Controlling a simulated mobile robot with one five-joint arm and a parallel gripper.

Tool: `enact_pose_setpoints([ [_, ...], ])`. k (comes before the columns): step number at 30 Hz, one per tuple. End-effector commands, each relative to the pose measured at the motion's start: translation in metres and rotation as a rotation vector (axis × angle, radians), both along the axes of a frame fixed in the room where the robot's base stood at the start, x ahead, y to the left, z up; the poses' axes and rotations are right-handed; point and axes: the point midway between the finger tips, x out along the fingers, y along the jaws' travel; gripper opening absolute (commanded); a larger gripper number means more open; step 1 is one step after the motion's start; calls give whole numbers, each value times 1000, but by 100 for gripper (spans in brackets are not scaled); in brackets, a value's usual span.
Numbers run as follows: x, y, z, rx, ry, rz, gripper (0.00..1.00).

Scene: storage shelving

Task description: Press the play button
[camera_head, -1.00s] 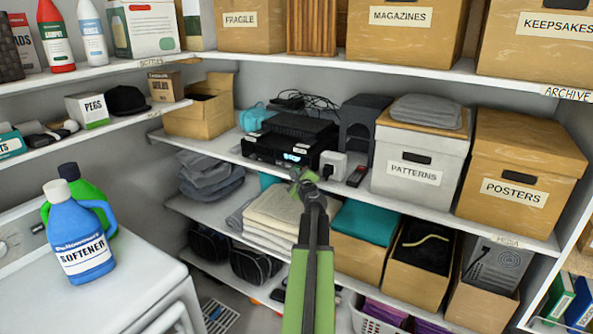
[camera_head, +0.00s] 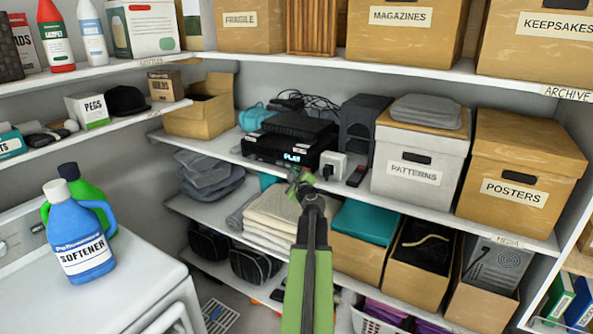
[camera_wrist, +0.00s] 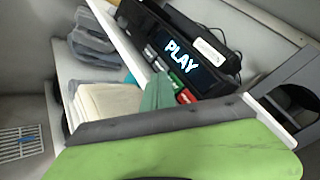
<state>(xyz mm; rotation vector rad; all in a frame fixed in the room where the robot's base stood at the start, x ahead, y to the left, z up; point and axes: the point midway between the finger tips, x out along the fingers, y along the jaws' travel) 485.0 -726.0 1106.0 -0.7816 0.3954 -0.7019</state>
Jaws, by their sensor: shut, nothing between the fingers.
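A black media player (camera_head: 285,150) stands on the middle shelf. Its display reads "PLAY" in the wrist view (camera_wrist: 181,53). Below the display is a row of small buttons: pale ones (camera_wrist: 155,59), a green one (camera_wrist: 177,81) and a red one (camera_wrist: 186,97). No symbols on them can be read. My gripper (camera_head: 301,183) is shut and empty, just in front of the player's lower right front. In the wrist view its green tip (camera_wrist: 157,93) lies close beside the green button. I cannot tell whether it touches.
A white plug adapter (camera_head: 333,165) and a dark remote (camera_head: 356,176) lie right of the player. A white PATTERNS box (camera_head: 421,152) stands farther right. Folded towels (camera_head: 268,222) are on the shelf below. A washer (camera_head: 120,270) with softener bottles is at left.

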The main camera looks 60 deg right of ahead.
Motion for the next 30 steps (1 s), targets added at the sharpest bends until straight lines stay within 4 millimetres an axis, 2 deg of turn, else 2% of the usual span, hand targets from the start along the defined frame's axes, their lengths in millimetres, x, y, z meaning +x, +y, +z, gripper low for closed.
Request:
enact_pose_setpoints([
  [8,0,3,0,0,0,0,0],
  [23,0,49,0,-1,1,1,0],
  [30,1,50,0,0,0,0,0],
])
